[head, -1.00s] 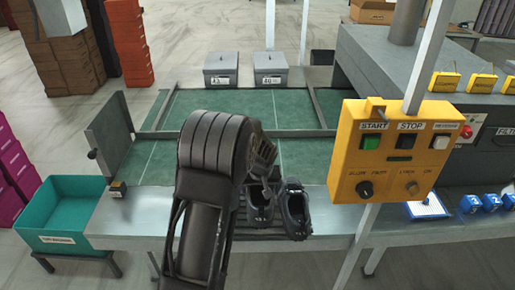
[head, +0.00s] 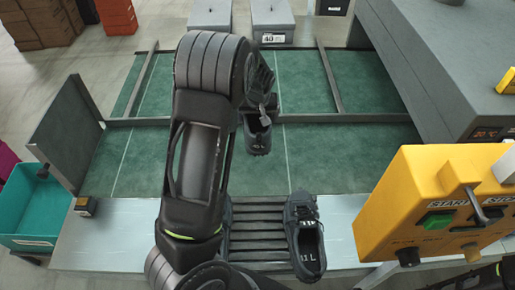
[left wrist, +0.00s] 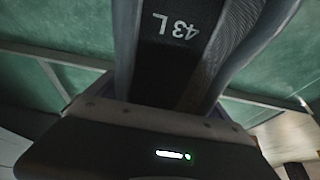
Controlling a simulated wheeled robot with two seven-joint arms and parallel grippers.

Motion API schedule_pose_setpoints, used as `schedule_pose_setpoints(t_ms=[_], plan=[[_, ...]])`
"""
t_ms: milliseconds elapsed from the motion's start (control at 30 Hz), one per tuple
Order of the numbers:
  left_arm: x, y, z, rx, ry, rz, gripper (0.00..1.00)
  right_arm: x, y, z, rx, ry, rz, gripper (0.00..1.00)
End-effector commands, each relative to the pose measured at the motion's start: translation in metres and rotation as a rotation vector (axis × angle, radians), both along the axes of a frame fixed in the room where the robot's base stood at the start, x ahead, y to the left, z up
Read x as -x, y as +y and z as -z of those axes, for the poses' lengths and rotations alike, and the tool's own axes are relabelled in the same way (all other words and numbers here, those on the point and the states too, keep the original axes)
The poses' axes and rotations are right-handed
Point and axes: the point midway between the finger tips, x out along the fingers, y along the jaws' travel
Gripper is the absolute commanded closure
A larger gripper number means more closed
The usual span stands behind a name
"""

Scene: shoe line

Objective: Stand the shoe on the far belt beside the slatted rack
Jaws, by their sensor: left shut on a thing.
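A dark shoe (head: 258,138) hangs from my left gripper (head: 262,98) above the green belts, near the rail between the near and far belts. The gripper is shut on it, and my arm hides part of the shoe. In the left wrist view the shoe (left wrist: 180,50) fills the top middle, with "43 L" on its insole. The slatted rack (head: 262,239) lies at the front edge, partly behind my arm. A second dark shoe (head: 305,240) stands at its right end. The far belt (head: 300,82) has no shoe standing on it in view. My right gripper is not in view.
Two grey boxes (head: 273,22) stand beyond the far belt. A divider rail (head: 340,117) separates the belts. A yellow control box (head: 430,215) blocks the front right. A grey upright plate (head: 65,135) and teal bin (head: 30,205) are at left. The near belt (head: 350,150) has free room.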

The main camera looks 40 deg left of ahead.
Motion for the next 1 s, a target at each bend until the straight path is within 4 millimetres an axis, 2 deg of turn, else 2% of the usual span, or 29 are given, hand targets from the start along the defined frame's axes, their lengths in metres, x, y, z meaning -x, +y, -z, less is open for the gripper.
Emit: schedule_pose_setpoints(t_ms=[267,600,900,1000], plan=[[0.000,0.000,0.003,-0.001,-0.001,0.000,0.73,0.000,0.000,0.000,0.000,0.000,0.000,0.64],[0.000,0.000,0.047,0.000,-0.001,-0.001,0.73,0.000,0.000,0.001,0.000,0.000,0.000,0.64],[-0.001,0.000,0.050,0.000,-0.002,-0.001,0.73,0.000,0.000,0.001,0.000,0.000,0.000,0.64],[0.000,0.000,0.057,-0.001,-0.001,0.000,0.73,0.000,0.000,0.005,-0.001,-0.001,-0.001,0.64]])
